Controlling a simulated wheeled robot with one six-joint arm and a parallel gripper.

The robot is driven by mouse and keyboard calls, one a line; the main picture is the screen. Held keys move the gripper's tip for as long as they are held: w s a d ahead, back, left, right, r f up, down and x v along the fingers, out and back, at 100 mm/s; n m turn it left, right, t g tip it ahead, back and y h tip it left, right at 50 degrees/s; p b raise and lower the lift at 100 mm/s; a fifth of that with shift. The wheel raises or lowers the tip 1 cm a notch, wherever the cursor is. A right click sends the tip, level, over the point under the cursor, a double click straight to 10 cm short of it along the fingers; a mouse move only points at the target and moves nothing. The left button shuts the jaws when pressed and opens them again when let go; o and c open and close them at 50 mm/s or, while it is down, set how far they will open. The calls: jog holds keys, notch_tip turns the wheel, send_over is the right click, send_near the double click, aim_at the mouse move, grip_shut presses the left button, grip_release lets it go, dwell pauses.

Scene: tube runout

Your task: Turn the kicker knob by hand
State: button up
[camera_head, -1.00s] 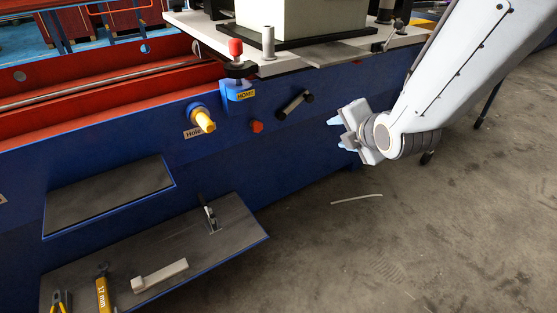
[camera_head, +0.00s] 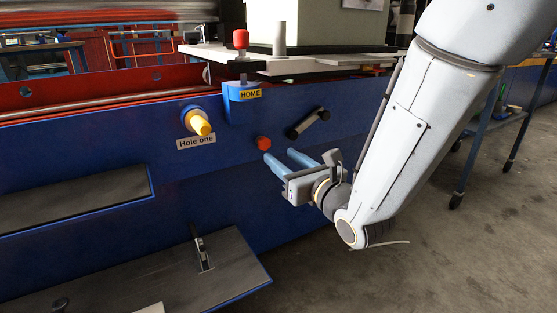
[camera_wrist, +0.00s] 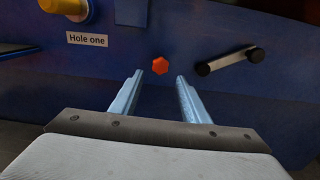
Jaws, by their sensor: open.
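A small red faceted knob (camera_head: 263,142) sits on the blue machine panel; it also shows in the wrist view (camera_wrist: 160,65). No readable label names it as the kicker knob. My gripper (camera_head: 279,155) is open and empty, its two light-blue fingers pointing at the panel just below and right of the red knob in the head view. In the wrist view, the knob appears between and slightly beyond the fingertips (camera_wrist: 159,76). The fingers do not appear to touch it.
A black-and-silver crank handle (camera_head: 308,123) is right of the knob.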

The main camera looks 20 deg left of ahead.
aim_at(265, 144)
jog(key=p+x, duration=0.3)
jog(key=x, duration=0.4)
jog(key=shift+r, duration=0.1)
jog(key=shift+w+a, duration=0.15)
jog(key=shift+w, duration=0.05)
jog(key=c, duration=0.8)
